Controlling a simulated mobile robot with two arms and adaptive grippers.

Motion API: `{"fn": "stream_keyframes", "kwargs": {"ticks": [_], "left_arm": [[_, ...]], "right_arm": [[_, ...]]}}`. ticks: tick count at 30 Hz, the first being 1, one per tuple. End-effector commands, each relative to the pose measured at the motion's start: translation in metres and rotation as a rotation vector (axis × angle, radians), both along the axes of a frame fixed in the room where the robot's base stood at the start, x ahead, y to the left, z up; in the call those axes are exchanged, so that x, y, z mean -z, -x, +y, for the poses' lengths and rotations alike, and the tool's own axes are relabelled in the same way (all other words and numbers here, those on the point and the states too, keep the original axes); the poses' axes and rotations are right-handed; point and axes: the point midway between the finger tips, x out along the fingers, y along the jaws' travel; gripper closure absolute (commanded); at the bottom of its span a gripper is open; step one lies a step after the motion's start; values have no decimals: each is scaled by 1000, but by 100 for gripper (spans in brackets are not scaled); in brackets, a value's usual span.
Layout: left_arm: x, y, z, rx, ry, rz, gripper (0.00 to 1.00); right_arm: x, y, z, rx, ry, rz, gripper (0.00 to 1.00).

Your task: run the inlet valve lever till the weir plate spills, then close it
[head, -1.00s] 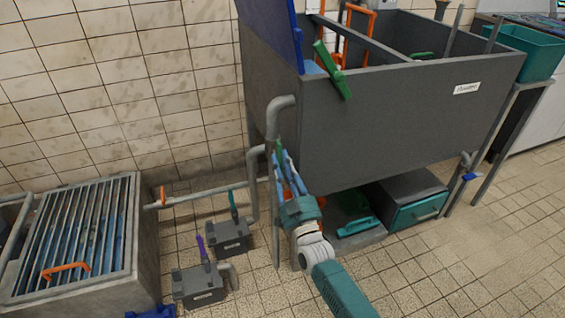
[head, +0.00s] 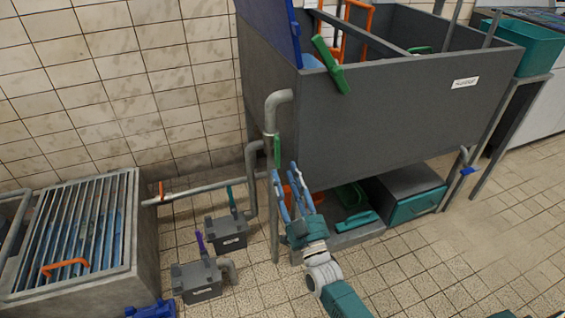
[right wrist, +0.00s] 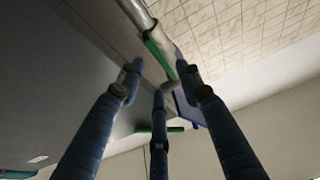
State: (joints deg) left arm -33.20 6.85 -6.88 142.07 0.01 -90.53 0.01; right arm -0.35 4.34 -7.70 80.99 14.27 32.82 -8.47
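A green lever (head: 277,151) hangs on the grey pipe (head: 270,115) at the left front corner of the grey tank (head: 400,125). It is likely the inlet valve lever, but no readable label confirms it. My right gripper (head: 284,172) is open and empty, just below and right of this lever, apart from it. In the right wrist view the green lever (right wrist: 155,55) lies beyond the spread blue fingers (right wrist: 165,90). The weir plate cannot be made out with certainty; a blue panel (head: 267,22) stands at the tank's left end. My left gripper is not in view.
A longer green handle (head: 331,65) leans over the tank rim. Orange (head: 162,189), teal (head: 231,197) and purple (head: 201,243) levers stand at the lower left. A grated basin (head: 75,230) is far left. Drawer unit (head: 412,207) under the tank; tiled floor is free in front.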

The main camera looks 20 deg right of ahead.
Motion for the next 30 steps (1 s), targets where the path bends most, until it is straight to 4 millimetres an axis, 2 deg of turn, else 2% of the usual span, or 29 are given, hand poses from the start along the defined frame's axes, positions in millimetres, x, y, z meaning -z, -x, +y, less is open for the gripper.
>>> {"fn": "stream_keyframes", "kwargs": {"ticks": [4,10,30], "left_arm": [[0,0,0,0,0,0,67],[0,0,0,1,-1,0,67],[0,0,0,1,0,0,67]], "right_arm": [[12,28,-1,0,0,2,65],[20,48,-1,0,-1,0,65],[25,51,2,-10,3,28,65]]}}
